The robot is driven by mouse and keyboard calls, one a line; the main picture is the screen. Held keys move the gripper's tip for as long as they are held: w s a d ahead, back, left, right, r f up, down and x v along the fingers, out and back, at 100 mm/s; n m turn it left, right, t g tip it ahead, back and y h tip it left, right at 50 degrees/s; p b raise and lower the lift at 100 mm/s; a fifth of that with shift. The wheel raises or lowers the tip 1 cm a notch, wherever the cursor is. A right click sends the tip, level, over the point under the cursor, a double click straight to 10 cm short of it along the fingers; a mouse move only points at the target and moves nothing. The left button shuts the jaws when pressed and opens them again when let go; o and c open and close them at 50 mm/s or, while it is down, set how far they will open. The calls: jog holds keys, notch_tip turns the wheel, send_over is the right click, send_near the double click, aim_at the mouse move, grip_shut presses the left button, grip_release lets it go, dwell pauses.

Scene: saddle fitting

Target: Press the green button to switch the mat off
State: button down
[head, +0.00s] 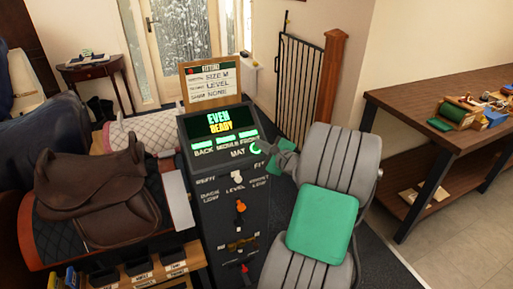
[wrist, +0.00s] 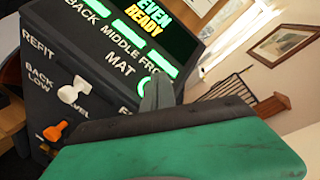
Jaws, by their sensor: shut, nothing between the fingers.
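The green button (head: 257,147) is a lit green ring at the right end of the console face, beside the word MAT. It also shows in the wrist view (wrist: 146,86), partly hidden behind my fingers. My gripper (head: 272,150) is shut and empty, with its fingertips at or very close to the button. In the wrist view my fingers (wrist: 158,92) overlap the ring's right side; I cannot tell whether they touch it. The console screen (head: 219,121) reads EVEN READY, with lit green bars below it over BACK, MIDDLE and FRONT.
The console (head: 220,185) carries a white LEVEL switch (head: 236,176), an orange knob (head: 240,206) and lower levers. A brown saddle (head: 95,195) rests on a stand at the left. A wooden workbench (head: 450,115) stands at the right. A card (head: 212,82) stands on top.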

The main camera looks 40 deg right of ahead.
dwell(0.3)
jog(key=shift+w+f, duration=0.25)
jog(key=shift+f, duration=0.1)
jog(key=shift+w+d+f+b, duration=0.15)
jog(key=shift+w+f+b, duration=0.2)
jog(key=shift+f, duration=0.1)
dwell(0.6)
jog(key=shift+s, duration=0.1)
jog(key=shift+s+r+p, duration=0.45)
jog(key=shift+r+p, duration=0.25)
jog(key=shift+r, duration=0.1)
jog(key=s+a+r+p, duration=0.1)
jog(key=s+r+p, duration=0.2)
jog(key=r+p, duration=0.1)
jog(key=shift+s+a+r, duration=0.15)
jog(key=shift+r, duration=0.35)
